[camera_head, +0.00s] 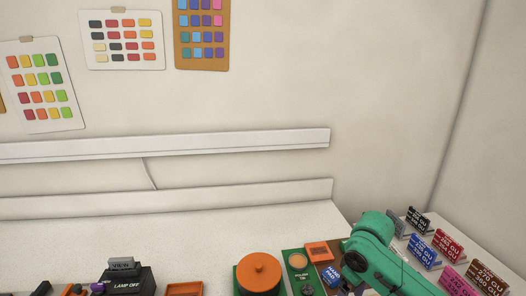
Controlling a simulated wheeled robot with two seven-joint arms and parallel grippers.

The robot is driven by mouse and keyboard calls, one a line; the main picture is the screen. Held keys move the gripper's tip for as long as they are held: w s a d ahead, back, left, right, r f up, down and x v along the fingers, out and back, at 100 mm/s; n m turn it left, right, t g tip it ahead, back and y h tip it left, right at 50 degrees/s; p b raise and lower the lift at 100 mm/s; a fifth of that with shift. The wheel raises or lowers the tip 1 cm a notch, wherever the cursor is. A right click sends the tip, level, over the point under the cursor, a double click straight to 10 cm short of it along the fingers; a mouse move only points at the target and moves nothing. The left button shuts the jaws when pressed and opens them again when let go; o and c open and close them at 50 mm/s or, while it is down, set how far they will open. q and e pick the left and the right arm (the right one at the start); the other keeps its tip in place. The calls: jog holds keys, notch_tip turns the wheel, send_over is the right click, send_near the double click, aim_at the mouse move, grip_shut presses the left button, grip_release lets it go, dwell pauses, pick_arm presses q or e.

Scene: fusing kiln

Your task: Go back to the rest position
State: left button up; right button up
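A teal link of my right arm (385,258) comes in at the lower right, over the workbench (225,240). Its gripper does not show; it is hidden or below the picture's edge. My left arm and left gripper are out of view.
An orange lidded pot (259,272), a black "LAMP OFF" box (128,280) and an orange tray (184,288) line the bench's front. Beside my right arm stand several labelled cards (447,244). A white rail (170,147) runs along the wall. The bench behind the pot is clear.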

jog(key=s+a+f, duration=0.1)
jog(key=a+f, duration=0.1)
jog(key=s+a+f+t+y, duration=0.1)
jog(key=s+a+f, duration=0.1)
jog(key=s+a+f+t+y, duration=0.1)
jog(key=s+a+f, duration=0.1)
jog(key=a+f, duration=0.1)
jog(key=shift+s, duration=0.2)
jog(key=s+d+f+m+t+h, duration=0.1)
jog(key=s+d+f+m+h, duration=0.15)
jog(key=s+d+m, duration=0.5)
jog(key=s+d+f+n+g+b, duration=0.1)
jog(key=s+f+n+b, duration=0.15)
jog(key=f, duration=1.15)
jog(key=s+d+f+n+b, duration=0.1)
jog(key=s+f, duration=0.2)
jog(key=f, duration=1.2)
pick_arm(q)
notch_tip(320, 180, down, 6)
jog(key=b, duration=0.3)
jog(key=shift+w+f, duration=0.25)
pick_arm(e)
jog(key=s+d+f+g, duration=0.1)
jog(key=s+d+f, duration=0.1)
jog(key=s+f, duration=1.3)
jog(key=shift+s+d+f, duration=0.35)
jog(key=shift+s, duration=0.1)
